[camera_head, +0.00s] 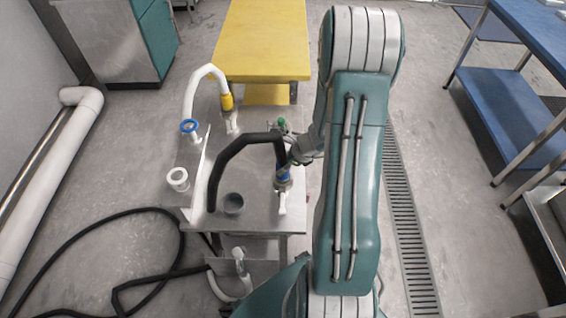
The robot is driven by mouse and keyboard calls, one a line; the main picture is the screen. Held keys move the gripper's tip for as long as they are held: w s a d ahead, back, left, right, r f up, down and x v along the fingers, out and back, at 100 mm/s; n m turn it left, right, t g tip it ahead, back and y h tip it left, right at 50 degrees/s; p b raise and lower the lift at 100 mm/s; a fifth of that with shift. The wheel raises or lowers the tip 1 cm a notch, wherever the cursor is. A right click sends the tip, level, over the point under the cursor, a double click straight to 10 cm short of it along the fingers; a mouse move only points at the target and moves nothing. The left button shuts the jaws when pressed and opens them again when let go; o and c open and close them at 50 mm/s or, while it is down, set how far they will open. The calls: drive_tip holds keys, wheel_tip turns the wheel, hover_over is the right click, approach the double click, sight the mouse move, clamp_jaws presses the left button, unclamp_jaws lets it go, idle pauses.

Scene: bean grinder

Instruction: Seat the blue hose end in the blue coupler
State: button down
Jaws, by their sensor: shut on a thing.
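Directly below the blue end is a metal and white fitting (282,200) on the table. I cannot tell whether this is the blue coupler, or whether the hose end is above it or inside it. A blue ring (189,126) sits at the foot of a white pipe at the left.
A green part (281,125) is behind the gripper. A yellow table (262,40) stands behind. Black hose (90,228) loops on the floor at left.

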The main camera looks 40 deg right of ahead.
drive_tip(key=shift+f, duration=0.15)
unclamp_jaws()
drive_tip(key=v, duration=1.1)
drive_tip(key=shift+s+d+r, duration=0.15)
drive_tip(key=shift+s+r, duration=0.05)
drive_tip(key=shift+r, duration=0.1)
